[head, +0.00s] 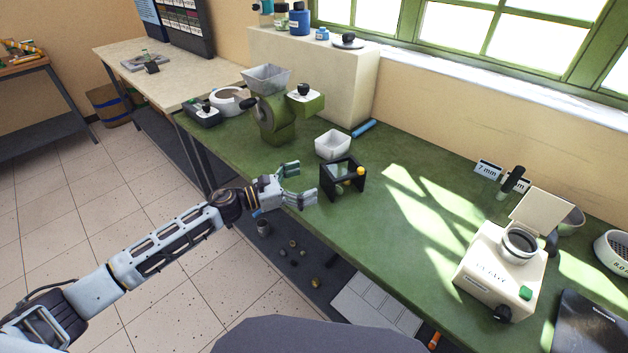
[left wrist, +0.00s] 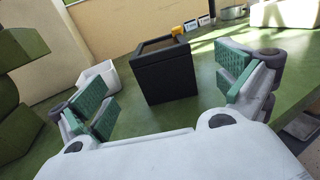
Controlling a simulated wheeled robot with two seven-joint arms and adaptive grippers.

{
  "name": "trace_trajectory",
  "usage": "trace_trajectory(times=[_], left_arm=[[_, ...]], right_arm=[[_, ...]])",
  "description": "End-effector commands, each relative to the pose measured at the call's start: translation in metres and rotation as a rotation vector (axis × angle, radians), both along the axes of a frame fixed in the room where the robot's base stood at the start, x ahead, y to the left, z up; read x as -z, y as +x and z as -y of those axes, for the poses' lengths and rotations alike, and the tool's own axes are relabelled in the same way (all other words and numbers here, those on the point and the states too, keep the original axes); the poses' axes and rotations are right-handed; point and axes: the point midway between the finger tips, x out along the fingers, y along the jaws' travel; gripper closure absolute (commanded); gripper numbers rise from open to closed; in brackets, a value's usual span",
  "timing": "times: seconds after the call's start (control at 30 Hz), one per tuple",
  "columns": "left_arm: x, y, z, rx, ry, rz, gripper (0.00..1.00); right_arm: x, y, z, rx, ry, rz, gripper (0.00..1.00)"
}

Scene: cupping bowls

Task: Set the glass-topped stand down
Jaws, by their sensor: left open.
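The glass-topped stand (head: 341,187), a small black box-like frame with a yellow knob on its right side, stands upright on the green bench near its front edge. It also shows in the left wrist view (left wrist: 166,78), between and beyond the fingers. My left gripper (head: 300,184) is open and empty, just left of the stand, its fingers pointing toward it. A gap shows between fingertips and stand. My right gripper is in neither view.
A white square bowl (head: 332,145) stands close behind the stand. A green grinder (head: 277,118) is farther back left. A cream device (head: 497,268) stands at the right. The green bench (head: 400,230) between stand and device is clear.

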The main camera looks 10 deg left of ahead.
Motion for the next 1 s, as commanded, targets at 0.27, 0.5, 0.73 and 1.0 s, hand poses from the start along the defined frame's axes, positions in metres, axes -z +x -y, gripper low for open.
trace_trajectory(times=[0.27,0.5,0.73,1.0], left_arm=[[0.0,-0.009,-0.014,0.0,-0.001,-0.001,0.0],[0.0,-0.011,-0.017,0.001,0.0,0.0,0.0],[0.0,-0.011,-0.017,0.001,0.0,0.0,0.0],[0.0,-0.01,-0.016,0.0,0.0,0.0,0.0]], right_arm=[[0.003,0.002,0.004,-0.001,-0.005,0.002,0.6],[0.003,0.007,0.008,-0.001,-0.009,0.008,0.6],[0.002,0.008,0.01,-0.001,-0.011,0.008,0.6],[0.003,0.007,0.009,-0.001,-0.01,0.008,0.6]])
